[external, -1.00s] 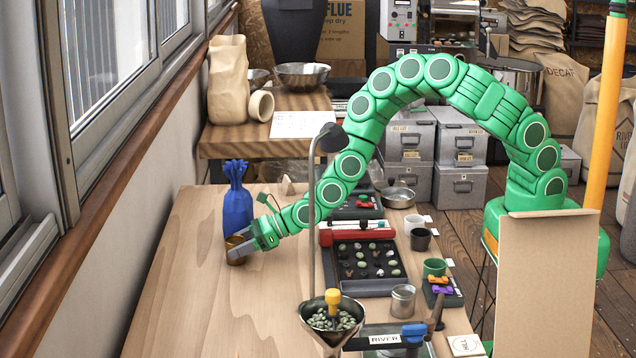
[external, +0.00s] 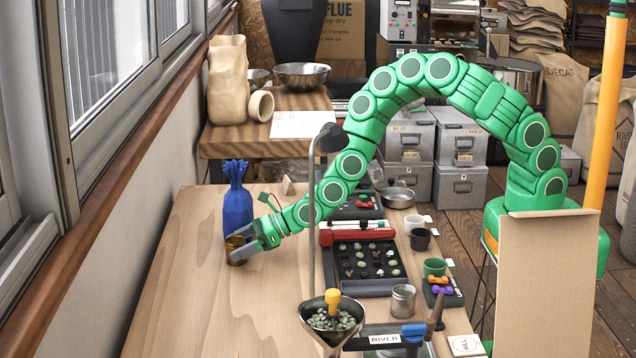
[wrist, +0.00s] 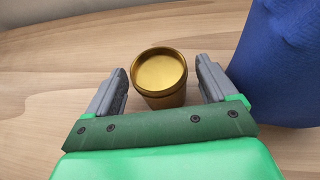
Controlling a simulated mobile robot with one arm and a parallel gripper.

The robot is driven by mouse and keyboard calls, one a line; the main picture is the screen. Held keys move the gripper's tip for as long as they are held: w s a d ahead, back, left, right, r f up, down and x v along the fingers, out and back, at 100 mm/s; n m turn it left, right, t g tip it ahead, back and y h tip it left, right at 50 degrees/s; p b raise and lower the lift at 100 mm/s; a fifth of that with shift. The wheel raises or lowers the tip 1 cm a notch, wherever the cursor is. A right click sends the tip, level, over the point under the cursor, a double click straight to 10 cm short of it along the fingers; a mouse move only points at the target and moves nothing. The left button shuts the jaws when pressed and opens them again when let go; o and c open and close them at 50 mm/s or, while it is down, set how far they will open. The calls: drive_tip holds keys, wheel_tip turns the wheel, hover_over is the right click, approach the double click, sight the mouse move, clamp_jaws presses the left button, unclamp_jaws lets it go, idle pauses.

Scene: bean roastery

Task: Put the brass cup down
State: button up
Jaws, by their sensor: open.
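The brass cup (external: 235,252) stands upright on the wooden table near its left side, in front of the blue sack. In the wrist view the brass cup (wrist: 159,76) sits between the two grey fingers of my gripper (wrist: 163,84), with a gap on each side. My gripper (external: 251,243) is open around the cup at table height, and the fingers hide part of the cup in the external view.
The blue tied sack (external: 237,206) stands just behind the cup, and in the wrist view the blue sack (wrist: 285,62) is close to the right finger. A bean tray (external: 369,288), a funnel of beans (external: 334,338) and small cups lie to the right. The table front (external: 220,320) is clear.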

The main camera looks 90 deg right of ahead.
drive_tip(key=shift+v, duration=5.85)
drive_tip(key=s+a+r+n+y, duration=0.35)
drive_tip(key=r+n, duration=0.25)
drive_tip(key=r, duration=0.3)
drive_tip(key=s+a+r+n+y, duration=0.2)
drive_tip(key=a+r+n+y, duration=0.35)
drive_tip(key=r, duration=0.25)
drive_tip(key=s+a+r+n+g, duration=0.25)
drive_tip(key=s+n+g, duration=0.2)
drive_tip(key=s, duration=0.25)
drive_tip(key=s+a+r+n+g, duration=0.1)
drive_tip(key=s+a+n+g, duration=0.2)
drive_tip(key=s+n, duration=0.4)
drive_tip(key=s+a+r+n+g, duration=0.2)
drive_tip(key=s+n+g, duration=0.25)
drive_tip(key=s, duration=0.35)
drive_tip(key=s+r+n+g+h, duration=0.1)
drive_tip(key=s+n+g+h, duration=0.3)
drive_tip(key=s, duration=0.8)
drive_tip(key=s+d+r+n+t+h, duration=0.1)
drive_tip(key=s+d+r+n+h, duration=0.1)
drive_tip(key=s+d+h, duration=0.5)
drive_tip(key=s+d, duration=0.3)
drive_tip(key=d, duration=0.2)
drive_tip(key=shift+s+d+r, duration=0.2)
drive_tip(key=shift+s+d, duration=0.15)
drive_tip(key=shift+s, duration=0.05)
